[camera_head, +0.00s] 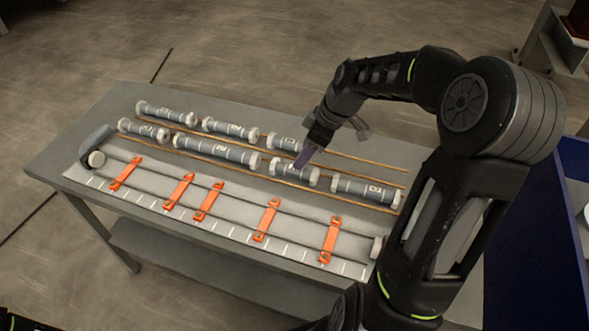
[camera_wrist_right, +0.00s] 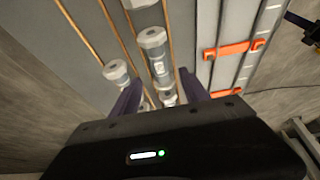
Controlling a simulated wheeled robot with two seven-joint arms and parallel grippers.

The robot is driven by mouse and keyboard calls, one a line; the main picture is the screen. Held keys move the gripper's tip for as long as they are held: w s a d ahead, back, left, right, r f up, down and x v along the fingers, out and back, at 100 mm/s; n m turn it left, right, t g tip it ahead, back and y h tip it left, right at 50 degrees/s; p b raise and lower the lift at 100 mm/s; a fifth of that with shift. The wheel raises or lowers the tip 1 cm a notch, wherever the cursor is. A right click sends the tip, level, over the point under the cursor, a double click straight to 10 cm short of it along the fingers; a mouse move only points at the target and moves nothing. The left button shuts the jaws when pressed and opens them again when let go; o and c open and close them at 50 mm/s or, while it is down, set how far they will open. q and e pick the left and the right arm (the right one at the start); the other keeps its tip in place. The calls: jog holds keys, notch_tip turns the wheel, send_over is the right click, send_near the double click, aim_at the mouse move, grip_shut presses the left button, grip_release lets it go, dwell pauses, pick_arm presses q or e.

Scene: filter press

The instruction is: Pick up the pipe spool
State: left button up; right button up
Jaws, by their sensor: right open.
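Several grey pipe spools with white end flanges and small labels lie in two rows on the table. The far row includes spools at the left (camera_head: 167,113), middle (camera_head: 230,130) and right (camera_head: 287,145). The near row includes a left spool (camera_head: 144,129), a long spool (camera_head: 215,152), a short spool (camera_head: 295,172) and a right-end spool (camera_head: 368,191). My right gripper (camera_head: 308,152) is open above the right half of the rows, near the short spool. In the right wrist view, a labelled spool (camera_wrist_right: 155,50) lies ahead, between the fingers' lines. I see nothing held. My left gripper is out of view.
Thin copper-coloured rods (camera_head: 345,159) run along the spool rows. Nearer lie two long dark rails with orange clamps (camera_head: 267,220) over a white marked strip (camera_head: 190,213). A grey elbow piece (camera_head: 97,137) sits at the table's left end. A blue-sided unit (camera_head: 565,220) stands at right.

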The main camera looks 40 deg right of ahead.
aim_at(294, 172)
jog(key=shift+x, duration=1)
jog(key=shift+f, duration=0.1)
jog(key=p+x, duration=0.1)
jog(key=x, duration=0.4)
jog(key=shift+s+d+f, duration=0.1)
jog(key=shift+f, duration=0.05)
jog(key=shift+c, duration=0.2)
grip_shut()
